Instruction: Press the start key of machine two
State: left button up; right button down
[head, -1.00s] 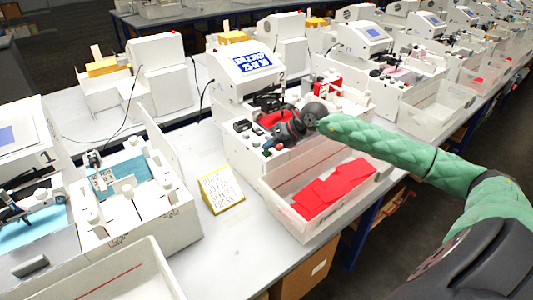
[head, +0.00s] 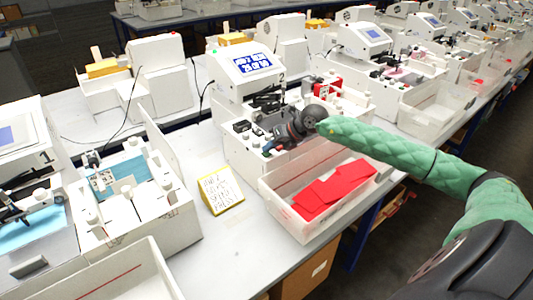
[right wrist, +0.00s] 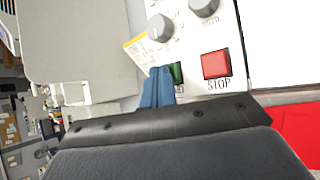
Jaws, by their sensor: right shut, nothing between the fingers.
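Machine two (head: 250,85), a white plotter marked 2 with a blue lit screen (head: 252,64), stands in the middle of the head view. My right gripper (head: 267,147) is shut and empty at its front control panel. In the right wrist view, the blue fingertips (right wrist: 158,86) are over the panel beside a green key (right wrist: 177,73). The fingers partly hide this key and its label; I cannot tell whether they touch it. A red STOP key (right wrist: 216,65) is clear of them to the right. My left gripper is not in view.
A white bin (head: 310,225) with red sheets (head: 335,188) stands in front of machine two. A yellow-edged note card (head: 221,190) stands left of it. Machine one (head: 45,160) is at the left. Two grey knobs (right wrist: 160,27) (right wrist: 203,6) sit above the keys. Bare table lies around the card.

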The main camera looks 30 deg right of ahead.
aim_at(270, 153)
jog(key=shift+f, duration=0.15)
dwell(0.4)
jog(key=shift+r, duration=0.9)
jog(key=shift+r+p, duration=0.6)
jog(key=shift+r, duration=1.9)
